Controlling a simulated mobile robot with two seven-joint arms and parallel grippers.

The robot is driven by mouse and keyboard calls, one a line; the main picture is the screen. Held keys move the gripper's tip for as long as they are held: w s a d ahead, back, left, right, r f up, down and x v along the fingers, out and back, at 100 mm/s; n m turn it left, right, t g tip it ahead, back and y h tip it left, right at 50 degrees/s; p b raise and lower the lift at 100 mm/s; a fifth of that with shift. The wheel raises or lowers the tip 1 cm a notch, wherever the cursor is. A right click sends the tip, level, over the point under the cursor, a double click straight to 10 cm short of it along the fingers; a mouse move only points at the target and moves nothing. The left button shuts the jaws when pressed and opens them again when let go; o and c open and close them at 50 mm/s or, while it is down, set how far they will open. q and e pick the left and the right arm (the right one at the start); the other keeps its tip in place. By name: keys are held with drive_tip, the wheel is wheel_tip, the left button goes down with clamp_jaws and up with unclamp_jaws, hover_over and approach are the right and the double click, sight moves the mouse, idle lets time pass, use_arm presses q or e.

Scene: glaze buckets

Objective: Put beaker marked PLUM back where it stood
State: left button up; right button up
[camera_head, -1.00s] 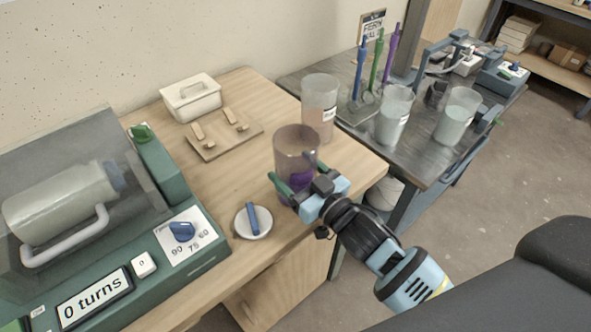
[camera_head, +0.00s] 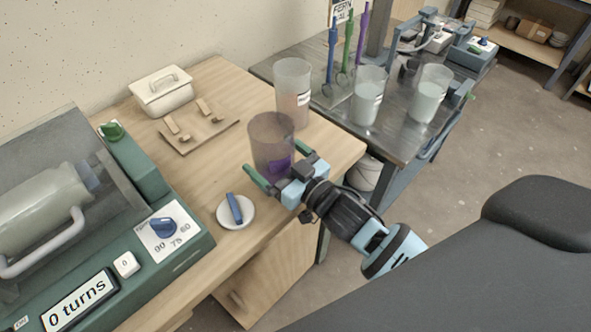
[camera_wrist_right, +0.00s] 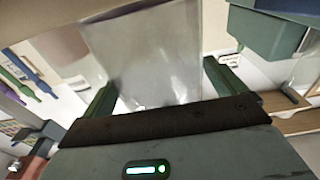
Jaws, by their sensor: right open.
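A clear beaker with purple glaze in its bottom (camera_head: 271,138) stands upright on the wooden table, near its right front edge. Its marking cannot be read. My right gripper (camera_head: 281,168) is open at the beaker's near side, one finger toward each side of it. In the right wrist view a large pale, see-through wall, apparently the beaker (camera_wrist_right: 150,55), fills the space between the open fingers (camera_wrist_right: 160,85). My left gripper is not in view.
A labelled beaker with pinkish glaze (camera_head: 293,90) stands close behind. Two pale-green beakers (camera_head: 368,95) (camera_head: 430,92) stand on the grey table. A white dish with a blue piece (camera_head: 236,211) lies to the left, beside the green machine (camera_head: 140,170).

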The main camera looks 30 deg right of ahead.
drive_tip(key=v, duration=1.1)
drive_tip(key=shift+s+f+b, duration=0.15)
drive_tip(key=shift+s+b, duration=0.15)
drive_tip(key=shift+b, duration=0.1)
drive_tip(key=shift+d, duration=0.1)
drive_tip(key=s+f+m+g+h, duration=0.1)
drive_tip(key=s+f+g+h, duration=0.15)
drive_tip(key=s+f, duration=0.45)
drive_tip(key=s+f+m+g+h, duration=0.1)
drive_tip(key=s+f+g, duration=0.3)
drive_tip(key=f, duration=0.6)
drive_tip(key=s+f+g, duration=0.2)
drive_tip(key=s+f, duration=0.3)
drive_tip(key=s, duration=0.5)
drive_tip(key=s+f+g, duration=0.2)
drive_tip(key=s+f, duration=0.2)
drive_tip(key=s, duration=0.6)
drive_tip(key=shift+f+h, duration=0.35)
drive_tip(key=shift+h, duration=0.1)
drive_tip(key=shift+g, duration=0.25)
drive_tip(key=shift+c, duration=0.4)
